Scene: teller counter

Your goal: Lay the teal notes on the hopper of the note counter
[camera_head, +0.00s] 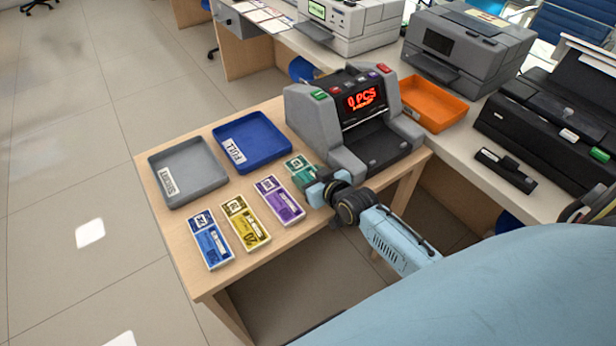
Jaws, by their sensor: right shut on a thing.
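The teal notes (298,165) are a small banded bundle at the near left foot of the note counter. My right gripper (316,186) is shut on their near end and hides part of them. I cannot tell whether they touch the table or are just above it. The grey note counter (312,117) stands at the table's back right, with a red "0 PCS" display. Its dark hopper area (384,148) below the display looks empty. My left gripper is not in view.
Purple notes (279,200), yellow notes (246,223) and blue notes (210,240) lie in a row along the table's front. A grey tray (188,172) and a blue tray (251,140) sit behind them, both empty.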

